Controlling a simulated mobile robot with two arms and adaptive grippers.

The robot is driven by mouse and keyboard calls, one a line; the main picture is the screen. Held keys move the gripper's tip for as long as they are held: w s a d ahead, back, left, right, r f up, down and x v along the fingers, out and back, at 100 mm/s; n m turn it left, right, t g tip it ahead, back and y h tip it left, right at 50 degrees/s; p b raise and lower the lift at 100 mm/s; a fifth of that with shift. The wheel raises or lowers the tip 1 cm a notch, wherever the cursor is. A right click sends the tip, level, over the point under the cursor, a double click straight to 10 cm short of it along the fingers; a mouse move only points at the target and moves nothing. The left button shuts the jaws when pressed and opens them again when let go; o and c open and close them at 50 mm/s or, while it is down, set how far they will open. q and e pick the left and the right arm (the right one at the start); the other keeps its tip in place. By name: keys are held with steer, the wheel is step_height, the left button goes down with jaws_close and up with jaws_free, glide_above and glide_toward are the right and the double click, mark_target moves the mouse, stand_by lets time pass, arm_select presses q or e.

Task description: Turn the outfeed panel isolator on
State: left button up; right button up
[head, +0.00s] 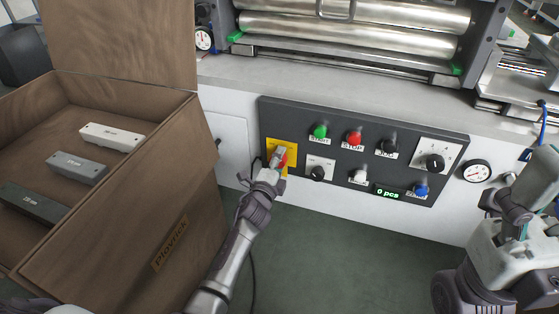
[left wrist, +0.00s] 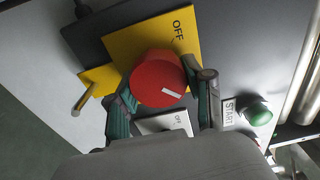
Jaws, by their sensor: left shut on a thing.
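The isolator is a round red knob (left wrist: 158,78) on a yellow plate (left wrist: 120,45), at the left end of the dark control panel in the head view. The word OFF on the plate shows above the knob in the left wrist view. A white mark lies on the knob's face, angled away from the word OFF. My left gripper (head: 277,163) is at the isolator and shut on the knob, with one finger on each side of it (left wrist: 165,100). In the head view the gripper hides most of the knob.
The panel (head: 330,185) also holds a green START button (head: 320,130), a red STOP button (head: 354,137), a black knob (head: 318,173) close right of my gripper, and a blue button (head: 421,190). An open brown box (head: 180,240) with several blocks stands left of my arm.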

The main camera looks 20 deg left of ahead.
arm_select(q)
steer(key=o, duration=1.2)
steer(key=shift+c, duration=0.2)
steer(key=s, duration=1.2)
steer(key=shift+a, duration=0.15)
